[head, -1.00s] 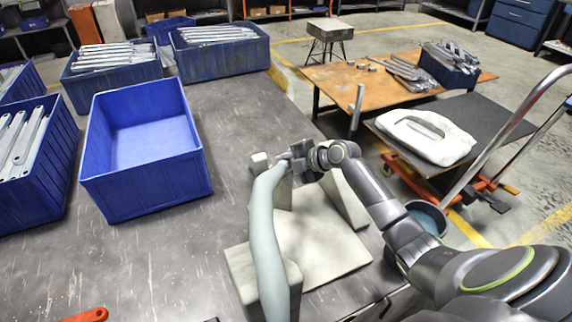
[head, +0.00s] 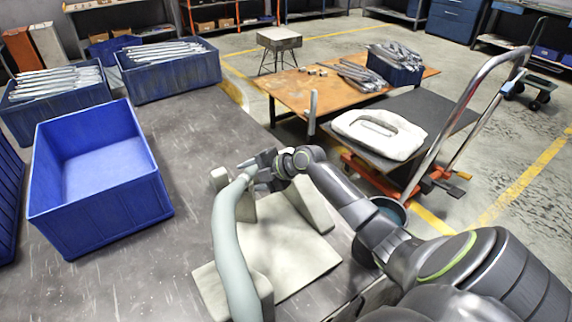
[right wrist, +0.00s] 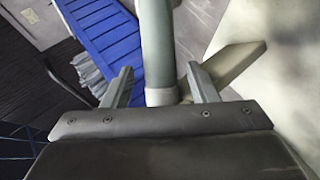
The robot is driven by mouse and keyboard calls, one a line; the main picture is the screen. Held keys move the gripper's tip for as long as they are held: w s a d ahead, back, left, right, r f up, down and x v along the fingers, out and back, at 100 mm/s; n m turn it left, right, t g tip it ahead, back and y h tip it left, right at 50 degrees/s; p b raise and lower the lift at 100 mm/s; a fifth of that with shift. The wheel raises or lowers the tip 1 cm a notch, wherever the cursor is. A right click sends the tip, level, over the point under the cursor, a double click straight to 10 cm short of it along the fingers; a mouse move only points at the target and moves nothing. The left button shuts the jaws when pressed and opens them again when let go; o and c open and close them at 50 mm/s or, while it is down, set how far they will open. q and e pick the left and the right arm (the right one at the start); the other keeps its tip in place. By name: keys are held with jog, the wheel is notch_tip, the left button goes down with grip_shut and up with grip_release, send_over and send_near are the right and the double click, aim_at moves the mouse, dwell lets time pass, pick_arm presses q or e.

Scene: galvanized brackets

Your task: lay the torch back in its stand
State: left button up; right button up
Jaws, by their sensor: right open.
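The torch (head: 226,225) is a long, curved, pale grey-green tube. In the head view it runs from the front block to the back of the beige stand (head: 295,268). It appears to lie along the stand's left supports; its exact contact there is hard to tell. My right gripper (head: 255,172) is at the torch's far end, open, with its fingers to either side of it. In the right wrist view the torch (right wrist: 158,45) shows between the two spread fingers of the right gripper (right wrist: 160,88), with gaps at both sides. My left gripper is not in view.
An empty blue bin (head: 105,215) stands left of the stand on the dark worktable (head: 190,120). Blue bins of metal brackets (head: 170,75) stand behind it. A cart carrying a white piece (head: 378,135) and a rusty table (head: 300,92) are beyond the right arm.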

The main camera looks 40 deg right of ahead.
jog(key=b+v, duration=0.2)
jog(key=v, duration=1.3)
jog(key=shift+a+r, duration=0.15)
jog(key=shift+r, duration=0.05)
jog(key=shift+s, duration=0.1)
